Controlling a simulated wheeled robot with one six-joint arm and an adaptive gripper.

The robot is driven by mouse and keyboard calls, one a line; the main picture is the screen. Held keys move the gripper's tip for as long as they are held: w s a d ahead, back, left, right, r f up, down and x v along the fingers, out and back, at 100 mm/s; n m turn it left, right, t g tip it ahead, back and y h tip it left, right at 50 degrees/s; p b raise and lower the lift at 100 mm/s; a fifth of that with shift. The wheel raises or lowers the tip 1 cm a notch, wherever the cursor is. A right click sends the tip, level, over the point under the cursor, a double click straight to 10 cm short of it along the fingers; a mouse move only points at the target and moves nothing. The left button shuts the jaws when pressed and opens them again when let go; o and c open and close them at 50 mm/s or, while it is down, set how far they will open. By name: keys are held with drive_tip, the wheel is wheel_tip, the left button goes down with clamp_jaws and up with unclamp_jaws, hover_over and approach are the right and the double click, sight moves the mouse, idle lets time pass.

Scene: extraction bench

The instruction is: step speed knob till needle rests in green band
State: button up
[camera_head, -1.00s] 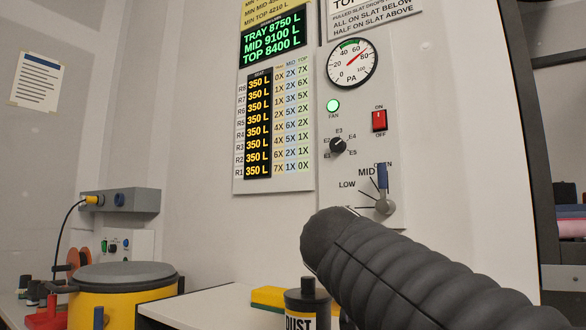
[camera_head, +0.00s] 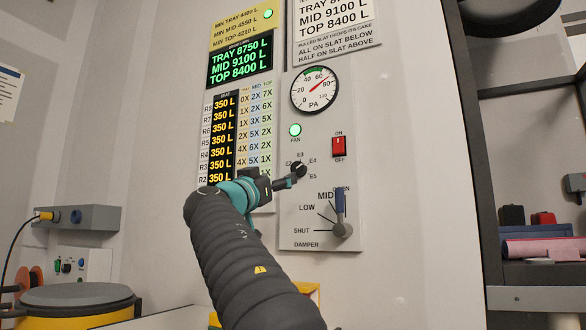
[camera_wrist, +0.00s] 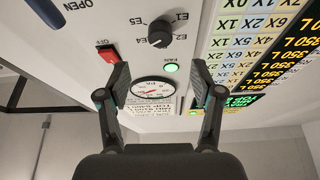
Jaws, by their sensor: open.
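The speed knob (camera_head: 299,170) is black and round, on the grey panel with marks E1 to E5. In the wrist view, upside down, the knob (camera_wrist: 160,33) stands clear beyond the fingertips; its pointer seems to face E4. The PA gauge (camera_head: 314,90) is above it. Its red needle points up and right, past the green band (camera_head: 314,72) at the dial's top. It also shows in the wrist view (camera_wrist: 153,88). My gripper (camera_head: 290,181) is at the knob's lower left in the head view. Its fingers (camera_wrist: 160,80) are spread and empty.
A lit green fan lamp (camera_head: 295,130) and a red ON/OFF switch (camera_head: 339,146) sit between gauge and knob. The damper lever (camera_head: 340,215) with its blue handle is below right. Number displays (camera_head: 222,140) are on the left. A dark shelf (camera_head: 535,90) stands at right.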

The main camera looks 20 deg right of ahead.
sight(296, 170)
drive_tip(key=p+x, duration=0.4)
drive_tip(key=x, duration=0.5)
drive_tip(key=shift+r, duration=0.15)
drive_tip(key=shift+w+d+r+p, duration=0.1)
drive_tip(key=shift+w+d+p, duration=0.25)
drive_tip(key=shift+w+d, duration=0.1)
drive_tip(key=shift+s, duration=0.1)
drive_tip(key=c, duration=1.1)
